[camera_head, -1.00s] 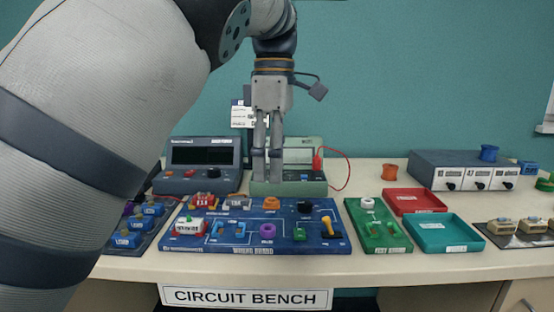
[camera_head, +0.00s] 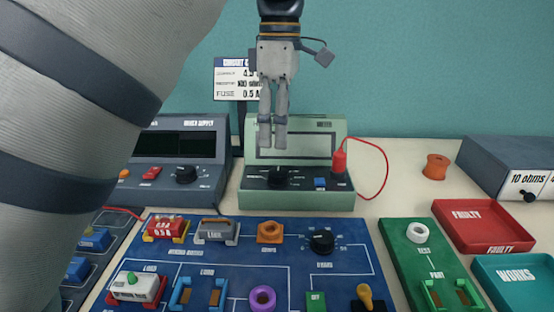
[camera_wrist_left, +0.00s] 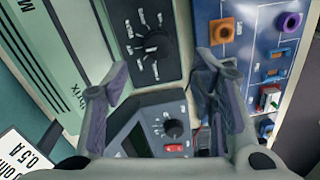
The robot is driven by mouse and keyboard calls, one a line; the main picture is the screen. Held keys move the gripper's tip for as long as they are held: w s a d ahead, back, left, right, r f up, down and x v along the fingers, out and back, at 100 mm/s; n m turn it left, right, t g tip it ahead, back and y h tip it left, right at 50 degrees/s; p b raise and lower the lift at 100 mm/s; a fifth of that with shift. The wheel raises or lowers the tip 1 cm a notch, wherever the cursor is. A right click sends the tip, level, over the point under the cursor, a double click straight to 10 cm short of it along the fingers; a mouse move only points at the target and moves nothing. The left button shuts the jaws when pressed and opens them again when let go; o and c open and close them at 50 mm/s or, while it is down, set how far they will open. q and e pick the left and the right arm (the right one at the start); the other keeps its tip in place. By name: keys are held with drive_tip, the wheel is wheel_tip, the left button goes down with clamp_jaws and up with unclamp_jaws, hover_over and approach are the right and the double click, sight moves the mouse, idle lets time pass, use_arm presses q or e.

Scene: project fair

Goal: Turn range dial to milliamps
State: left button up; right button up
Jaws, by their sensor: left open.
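My right gripper is not in view.
The power supply (camera_head: 205,160), with a knob and red switch, stands left of the meter. A red plug (camera_head: 340,160) and looping lead are at the meter's right. The blue wiring board (camera_head: 345,262) lies in front. Red (camera_head: 448,206) and teal trays are at right.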

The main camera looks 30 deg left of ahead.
sight(277, 171)
use_arm(q)
wheel_tip(277, 171, down, 8)
drive_tip(key=shift+s, duration=0.1)
drive_tip(key=c, duration=1.1)
